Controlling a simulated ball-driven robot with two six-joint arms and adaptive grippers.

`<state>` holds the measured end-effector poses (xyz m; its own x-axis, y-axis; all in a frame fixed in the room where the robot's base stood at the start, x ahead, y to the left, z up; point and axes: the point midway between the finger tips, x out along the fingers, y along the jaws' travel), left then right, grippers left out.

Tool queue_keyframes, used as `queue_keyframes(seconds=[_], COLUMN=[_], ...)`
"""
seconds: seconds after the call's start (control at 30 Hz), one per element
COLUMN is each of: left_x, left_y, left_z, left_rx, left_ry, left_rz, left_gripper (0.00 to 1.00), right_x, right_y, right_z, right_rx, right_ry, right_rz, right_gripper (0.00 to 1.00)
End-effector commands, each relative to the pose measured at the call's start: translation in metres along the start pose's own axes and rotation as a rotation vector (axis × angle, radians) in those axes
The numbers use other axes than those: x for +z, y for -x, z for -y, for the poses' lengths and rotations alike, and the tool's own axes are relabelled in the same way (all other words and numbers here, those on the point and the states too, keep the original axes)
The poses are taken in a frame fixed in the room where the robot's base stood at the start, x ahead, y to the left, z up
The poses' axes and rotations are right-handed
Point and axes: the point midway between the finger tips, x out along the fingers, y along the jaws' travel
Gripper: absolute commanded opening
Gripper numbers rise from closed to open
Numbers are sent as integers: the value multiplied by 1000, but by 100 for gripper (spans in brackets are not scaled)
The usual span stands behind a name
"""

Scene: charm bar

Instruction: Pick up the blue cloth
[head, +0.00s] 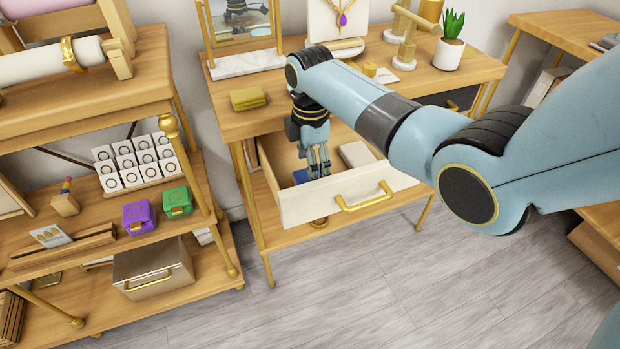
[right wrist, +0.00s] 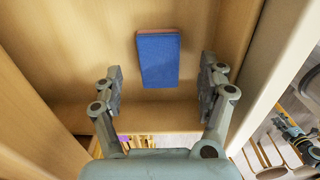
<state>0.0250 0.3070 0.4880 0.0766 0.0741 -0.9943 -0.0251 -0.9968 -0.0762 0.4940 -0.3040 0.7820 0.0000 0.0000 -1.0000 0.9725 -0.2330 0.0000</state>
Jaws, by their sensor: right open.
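The blue cloth (head: 300,176) lies in the open drawer (head: 296,210), partly hidden behind my right gripper in the head view. In the right wrist view the blue cloth (right wrist: 158,60) is a flat, folded rectangle with a thin pinkish far edge, lying on the wooden drawer floor. My right gripper (head: 319,171) points down into the drawer, open and empty. In the right wrist view its two fingers (right wrist: 161,72) are wide apart, one to each side of the cloth in the picture. I cannot tell the exact height left above it.
A pale box (head: 357,153) lies in the drawer, right of my gripper. The drawer's walls and its front with a gold handle (head: 363,201) enclose the gripper closely. The tabletop above holds a yellow-green folded stack (head: 248,99), a mirror (head: 240,22) and a plant (head: 450,38).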

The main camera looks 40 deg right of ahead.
Motion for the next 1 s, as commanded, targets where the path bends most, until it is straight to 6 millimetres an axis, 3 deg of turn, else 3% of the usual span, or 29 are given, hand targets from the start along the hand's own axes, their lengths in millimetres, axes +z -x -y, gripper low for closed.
queue_keyframes(seconds=[0.1, 0.2, 0.43, 0.9, 1.0], left_x=[-11, -16, -13, -6, -6], left_y=[-6, -7, -7, -7, -7], left_z=[0, 0, 0, -1, -1], left_rx=[0, 0, 0, 0, 0], left_ry=[1, 1, 1, 0, 0], left_rz=[-17, -25, -20, -9, -9], left_gripper=[40, 40, 40, 40, 40], right_x=[-1, -1, -1, 0, 0], right_y=[-20, -27, -27, -27, -27], right_z=[0, 0, 0, 0, 0], right_rx=[-2, -1, 1, 0, 0], right_ry=[0, 0, 0, 0, 0], right_rz=[0, 0, 0, 0, 0], right_gripper=[75, 75, 75, 14, 10])
